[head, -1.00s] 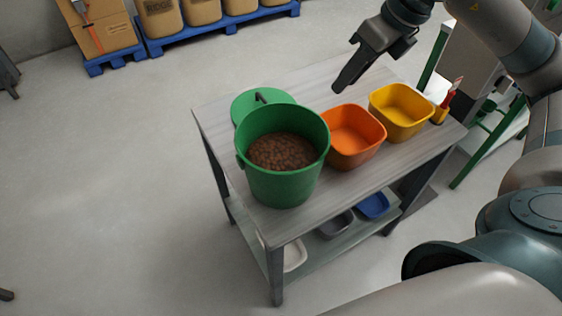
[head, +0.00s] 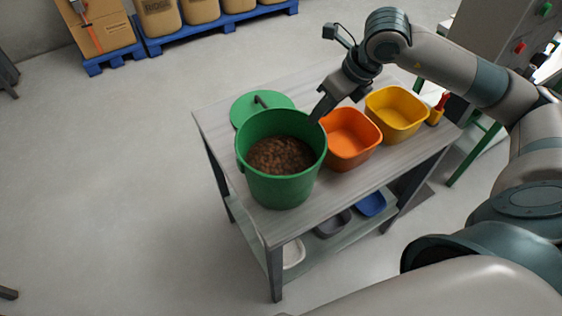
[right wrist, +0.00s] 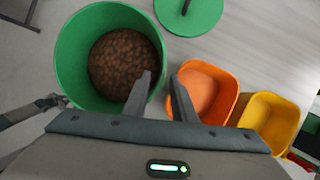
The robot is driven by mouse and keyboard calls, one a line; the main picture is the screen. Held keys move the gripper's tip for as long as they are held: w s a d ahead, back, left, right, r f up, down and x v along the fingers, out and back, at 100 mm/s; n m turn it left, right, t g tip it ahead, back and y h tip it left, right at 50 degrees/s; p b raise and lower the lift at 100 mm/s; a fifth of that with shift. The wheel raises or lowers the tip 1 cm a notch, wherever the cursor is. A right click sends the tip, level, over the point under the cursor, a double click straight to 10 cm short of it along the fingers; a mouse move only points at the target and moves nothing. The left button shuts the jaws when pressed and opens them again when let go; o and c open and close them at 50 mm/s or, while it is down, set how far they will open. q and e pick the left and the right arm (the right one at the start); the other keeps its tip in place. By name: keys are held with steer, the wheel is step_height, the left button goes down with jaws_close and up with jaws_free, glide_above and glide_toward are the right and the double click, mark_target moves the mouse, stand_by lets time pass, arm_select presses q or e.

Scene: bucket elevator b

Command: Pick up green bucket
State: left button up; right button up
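The green bucket (head: 283,190) stands upright near the left end of the table, filled partway with brown pellets (head: 281,156). It also shows in the right wrist view (right wrist: 75,50), with its open top facing the camera. My right gripper (head: 318,116) is at the bucket's right rim in the head view. In the right wrist view its two fingers (right wrist: 162,82) are spread apart, one over the bucket's inside and one outside by the orange bin. The rim lies between them; contact cannot be told.
A green lid (head: 250,103) lies behind the bucket. An orange bin (head: 351,145) and a yellow bin (head: 396,115) stand to its right on the grey table (head: 222,118). Blue pallets (head: 215,29) with sacks stand at the back.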

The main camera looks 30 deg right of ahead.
mark_target(308, 129)
steer(key=shift+x, duration=1.05)
steer(key=shift+w+a+f+p, duration=0.2)
steer(key=shift+w+f+p, duration=0.25)
steer(key=shift+p, duration=0.55)
steer(key=p+x, duration=0.1)
steer(key=x, duration=0.2)
steer(key=shift+p, duration=0.3)
steer(key=shift+w+f, duration=0.15)
steer(key=shift+f, duration=0.3)
jaws_close()
